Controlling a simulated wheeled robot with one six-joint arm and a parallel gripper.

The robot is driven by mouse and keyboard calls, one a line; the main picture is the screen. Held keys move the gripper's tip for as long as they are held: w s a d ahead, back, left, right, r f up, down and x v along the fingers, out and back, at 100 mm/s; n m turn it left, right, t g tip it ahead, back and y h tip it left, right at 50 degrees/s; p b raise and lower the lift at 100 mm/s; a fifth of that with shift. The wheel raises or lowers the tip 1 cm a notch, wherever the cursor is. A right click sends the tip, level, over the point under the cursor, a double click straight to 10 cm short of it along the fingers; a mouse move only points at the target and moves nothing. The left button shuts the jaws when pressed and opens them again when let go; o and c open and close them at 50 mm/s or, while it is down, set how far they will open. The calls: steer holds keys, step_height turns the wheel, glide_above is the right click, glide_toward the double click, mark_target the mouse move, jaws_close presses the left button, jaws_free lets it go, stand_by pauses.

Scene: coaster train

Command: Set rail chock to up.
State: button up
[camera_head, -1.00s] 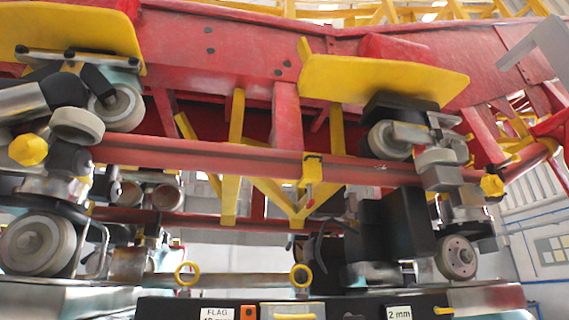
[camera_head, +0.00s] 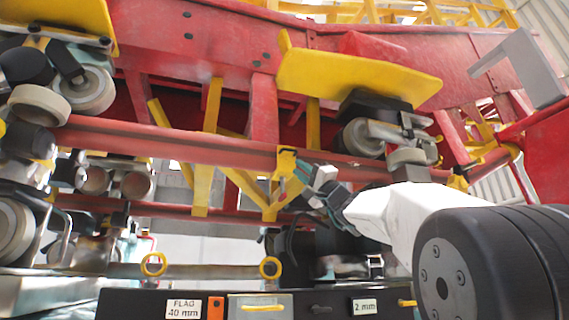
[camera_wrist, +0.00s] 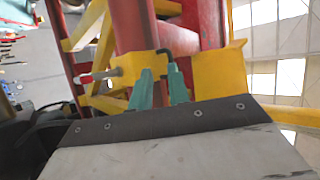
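The rail chock is a yellow bracket (camera_head: 287,160) on the red rail (camera_head: 215,148) in the head view, with a short pin below it. In the wrist view it is a yellow block (camera_wrist: 130,72) against the red rail, with a red-tipped pin at its left and a black hooked piece (camera_wrist: 168,56) at its right. My gripper (camera_head: 310,188) is just right of the bracket, coming from the lower right. Its teal fingers (camera_wrist: 161,78) are apart, close in front of the block's right end and the hook. Whether they touch is not clear.
A wheel assembly (camera_head: 385,135) under a yellow plate (camera_head: 360,78) sits above right of my gripper.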

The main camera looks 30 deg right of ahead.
mark_target(294, 153)
steer(key=shift+m+t+h, duration=0.4)
steer(key=shift+t+h, duration=0.1)
steer(key=shift+t, duration=0.1)
steer(key=shift+w+d+r, duration=0.1)
steer(key=shift+w+r, duration=0.6)
steer(key=shift+r, duration=0.55)
steer(key=shift+w+r, duration=0.75)
steer(key=shift+r, duration=0.45)
steer(key=shift+w+d+r, duration=0.1)
steer(key=shift+w+r, duration=0.6)
steer(key=shift+r, duration=0.55)
jaws_close()
